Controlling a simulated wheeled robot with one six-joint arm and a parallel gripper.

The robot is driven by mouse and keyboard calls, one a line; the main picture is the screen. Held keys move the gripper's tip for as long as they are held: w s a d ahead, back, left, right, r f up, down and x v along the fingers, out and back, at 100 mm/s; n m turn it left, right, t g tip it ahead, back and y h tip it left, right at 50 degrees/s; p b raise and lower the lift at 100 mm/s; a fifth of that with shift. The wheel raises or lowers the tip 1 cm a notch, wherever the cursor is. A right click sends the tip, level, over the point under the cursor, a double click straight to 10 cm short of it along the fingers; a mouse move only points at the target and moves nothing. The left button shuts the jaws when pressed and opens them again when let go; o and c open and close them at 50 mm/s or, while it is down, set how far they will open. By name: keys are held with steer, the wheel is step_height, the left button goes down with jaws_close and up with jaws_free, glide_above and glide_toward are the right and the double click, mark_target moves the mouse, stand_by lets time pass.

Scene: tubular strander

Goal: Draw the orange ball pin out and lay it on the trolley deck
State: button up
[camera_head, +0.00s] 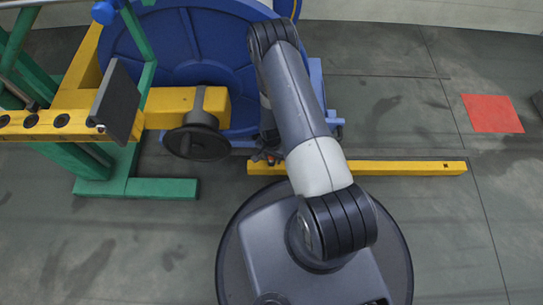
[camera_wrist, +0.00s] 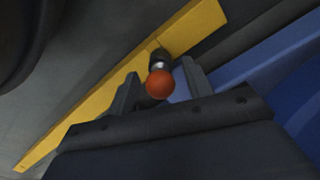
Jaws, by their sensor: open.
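The orange ball pin (camera_wrist: 160,84) shows in the wrist view, its round head facing the camera and a short metal shank behind it, at a dark collar by the yellow bar (camera_wrist: 110,92). My gripper (camera_wrist: 160,82) is open, with one finger on each side of the ball; I cannot tell whether either finger touches it. In the head view my arm reaches to the yellow bar (camera_head: 400,168), and a small reddish spot beside my gripper (camera_head: 268,158) is mostly hidden by the arm. I cannot make out the trolley deck.
A large blue reel (camera_head: 185,45) stands behind the bar. A black handwheel (camera_head: 197,143) and a green and yellow frame (camera_head: 130,187) are at the left. A red floor patch (camera_head: 492,113) lies at the right, with open grey floor around it.

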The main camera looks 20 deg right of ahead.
steer(key=shift+c, duration=0.5)
jaws_close()
steer(key=shift+r+p, duration=2.8)
steer(key=shift+r, duration=2)
